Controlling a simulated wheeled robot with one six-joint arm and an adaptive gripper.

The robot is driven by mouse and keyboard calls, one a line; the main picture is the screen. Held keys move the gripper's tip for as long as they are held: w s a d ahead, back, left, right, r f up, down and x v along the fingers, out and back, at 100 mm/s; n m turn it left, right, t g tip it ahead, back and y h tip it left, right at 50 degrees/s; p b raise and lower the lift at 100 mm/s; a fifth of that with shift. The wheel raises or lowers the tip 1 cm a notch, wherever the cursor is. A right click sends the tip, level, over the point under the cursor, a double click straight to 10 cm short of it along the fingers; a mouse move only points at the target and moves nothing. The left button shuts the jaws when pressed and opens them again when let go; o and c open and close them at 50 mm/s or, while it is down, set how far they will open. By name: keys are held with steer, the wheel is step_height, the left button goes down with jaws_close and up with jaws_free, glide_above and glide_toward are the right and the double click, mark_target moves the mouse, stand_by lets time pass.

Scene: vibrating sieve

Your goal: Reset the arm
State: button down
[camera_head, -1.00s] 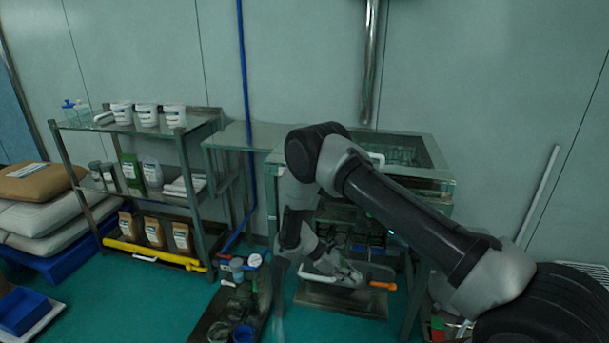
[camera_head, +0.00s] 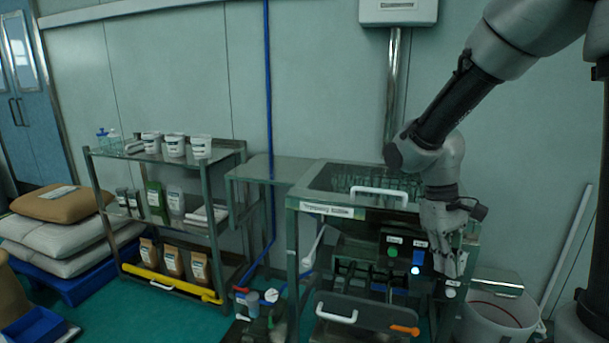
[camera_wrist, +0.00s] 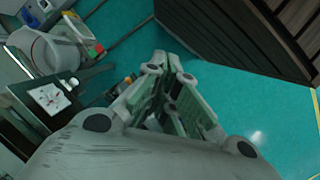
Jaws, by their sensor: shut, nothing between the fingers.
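My gripper (camera_head: 452,270) hangs pointing down at the right side of the sieve machine. In the head view it overlaps the right edge of the control panel (camera_head: 405,255); whether it touches the panel I cannot tell. The wrist view shows its fingers (camera_wrist: 170,62) close together with nothing held. The sieve machine (camera_head: 325,208) has a glass-like top with a white handle (camera_head: 380,192). The panel carries a green button, a blue button and a lit white one. Part of the panel's right side is hidden behind my gripper.
A white bucket (camera_head: 500,315) stands on the floor right of the machine. A low plate with a white handle (camera_head: 337,313) and an orange handle (camera_head: 404,330) sits at the machine's front. A shelf rack (camera_head: 165,220) with tubs and bags stands left. Green floor is open in the wrist view (camera_wrist: 220,90).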

steer(key=s+d+r+m+t+y, duration=0.1)
steer(key=s+d+r+m+t, duration=0.3)
steer(key=s+d+r+t, duration=0.3)
steer(key=shift+s+r+y, duration=0.4)
steer(key=shift+s+r, duration=1.6)
steer(key=shift+r, duration=1.25)
